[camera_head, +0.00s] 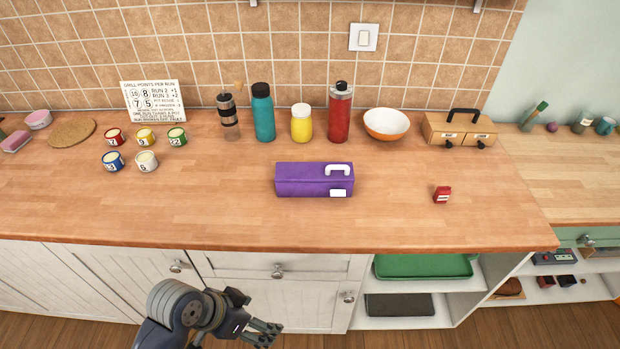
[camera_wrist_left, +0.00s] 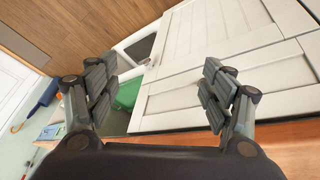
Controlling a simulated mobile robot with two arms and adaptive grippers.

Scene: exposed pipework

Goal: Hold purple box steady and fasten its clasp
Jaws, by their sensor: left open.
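The purple box (camera_head: 300,181) sits on the wooden counter, a little right of the middle in the head view. It has a white handle (camera_head: 338,169) on its upper right and a white clasp (camera_head: 338,193) low on its front right. I cannot tell how the clasp is set. My left gripper (camera_head: 266,330) is below the counter's front edge, in front of the white cabinets. In the left wrist view my left gripper (camera_wrist_left: 158,92) is open and empty, its fingers wide apart. The purple box is out of that view. My right gripper does not show.
The counter (camera_head: 220,220) is clear in front of the box. Bottles, including a red one (camera_head: 339,112), and a bowl (camera_head: 386,123) stand behind it. A small red object (camera_head: 442,194) lies to its right. Several cups, one green-labelled (camera_head: 177,137), stand to the left.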

